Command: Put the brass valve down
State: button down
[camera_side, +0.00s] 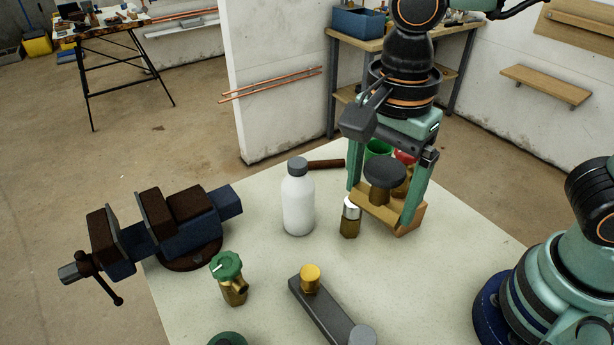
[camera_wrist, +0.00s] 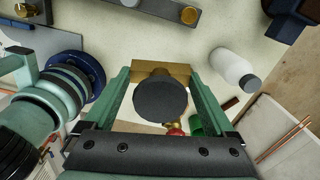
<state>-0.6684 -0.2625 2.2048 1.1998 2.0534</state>
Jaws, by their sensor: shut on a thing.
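The brass valve (camera_side: 380,197) has a dark round knob and a wide, blocky brass-coloured body. My gripper (camera_side: 387,208) points down and is shut on this body, with one finger at each end. The wrist view shows the valve's brass body (camera_wrist: 175,70) between the fingertips of my gripper (camera_wrist: 160,80), with the dark knob towards the camera. I cannot tell for sure whether its underside touches the pale table (camera_side: 270,262). The valve and fingers partly hide a red-topped brass piece (camera_side: 405,157) and a green object (camera_side: 378,147) behind.
A small brass piece with a silver cap (camera_side: 350,217) stands close left of the valve. A white bottle (camera_side: 298,205) is further left. A green-knobbed valve (camera_side: 228,278), a dark bar with a yellow knob (camera_side: 322,310) and a vise (camera_side: 160,230) lie nearer. Bare table lies front right.

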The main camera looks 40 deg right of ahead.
jog(key=w+d+r+n, duration=0.1)
jog(key=w+d+n, duration=1.3)
jog(key=d, duration=0.4)
jog(key=shift+w+n, duration=0.15)
jog(key=shift+n, duration=0.75)
jog(key=shift+a, duration=0.2)
jog(key=s+a+n, duration=0.5)
jog(key=a, duration=0.1)
jog(key=s+a+n, duration=0.5)
jog(key=a+n, duration=0.1)
jog(key=s+a+f+n, duration=0.1)
jog(key=s+a+n, duration=0.5)
jog(key=shift+a, duration=0.3)
jog(key=shift+n, duration=0.5)
jog(key=f, duration=2)
jog(key=shift+s+a, duration=0.15)
jog(key=shift+s, duration=0.25)
jog(key=shift+f, duration=0.2)
